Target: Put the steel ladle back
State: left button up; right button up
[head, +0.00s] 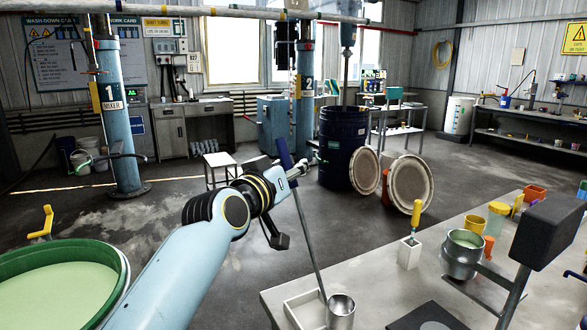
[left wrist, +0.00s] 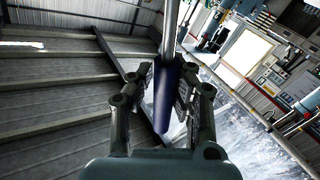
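The steel ladle has a dark blue grip (head: 285,153), a long thin steel shaft (head: 308,232) and a round steel cup (head: 341,311). My left gripper (head: 294,173) is shut on the blue grip, which also shows between its fingers in the left wrist view (left wrist: 164,98). The ladle hangs nearly upright, slightly tilted, cup down. Its cup overlaps the right side of a shallow white tray (head: 292,308) on the grey bench; I cannot tell whether it touches the tray. My right gripper is not in view.
A green-rimmed drum (head: 118,262) of pale green liquid stands at left. On the bench (head: 350,278) are a white holder (head: 408,257) with a yellow-handled tool, a steel pot (head: 461,263), a dark block on a stand (head: 546,232) and several small coloured cups.

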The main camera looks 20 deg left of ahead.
pick_arm(q)
jog(key=shift+o, duration=0.9)
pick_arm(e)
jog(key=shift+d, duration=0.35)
